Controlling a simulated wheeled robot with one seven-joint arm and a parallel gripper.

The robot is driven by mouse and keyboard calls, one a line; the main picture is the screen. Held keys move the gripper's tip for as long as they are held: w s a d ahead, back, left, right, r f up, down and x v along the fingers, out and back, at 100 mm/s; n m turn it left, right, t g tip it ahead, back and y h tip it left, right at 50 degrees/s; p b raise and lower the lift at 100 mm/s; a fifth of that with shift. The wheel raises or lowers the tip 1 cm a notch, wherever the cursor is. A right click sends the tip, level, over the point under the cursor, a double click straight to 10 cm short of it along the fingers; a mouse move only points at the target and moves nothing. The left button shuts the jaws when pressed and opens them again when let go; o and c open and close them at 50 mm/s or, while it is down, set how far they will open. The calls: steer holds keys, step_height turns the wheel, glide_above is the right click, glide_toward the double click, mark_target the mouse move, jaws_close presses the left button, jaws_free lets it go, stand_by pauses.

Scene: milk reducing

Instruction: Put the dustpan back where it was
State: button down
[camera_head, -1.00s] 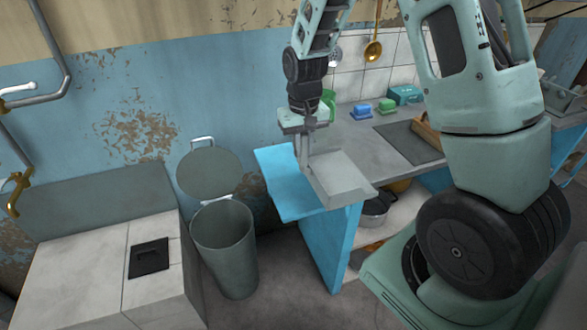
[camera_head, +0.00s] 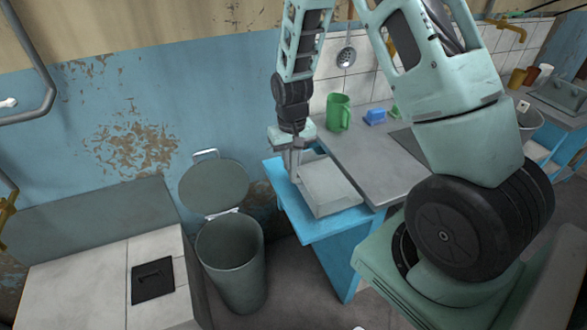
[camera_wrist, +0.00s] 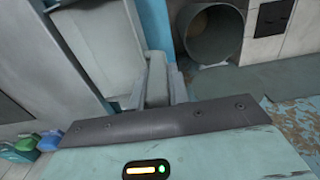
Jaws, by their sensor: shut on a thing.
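A grey dustpan (camera_head: 330,188) is at the left end of the counter, over the blue side surface (camera_head: 284,187). My gripper (camera_head: 293,162) points down and is shut on the dustpan's handle. In the wrist view the dustpan's handle (camera_wrist: 157,78) is between the fingers of my gripper (camera_wrist: 157,88), and its broad pan (camera_wrist: 95,40) extends to the upper left. The pan looks nearly level. I cannot tell whether it touches the blue surface or hangs just above it.
A grey bin (camera_head: 232,265) with its lid (camera_head: 213,187) raised stands left of the blue surface. A pale cabinet (camera_head: 90,290) is further left.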

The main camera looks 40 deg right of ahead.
mark_target(292, 169)
steer(key=shift+f, duration=1.85)
steer(key=shift+f, duration=0.1)
steer(key=c, duration=1.3)
jaws_free()
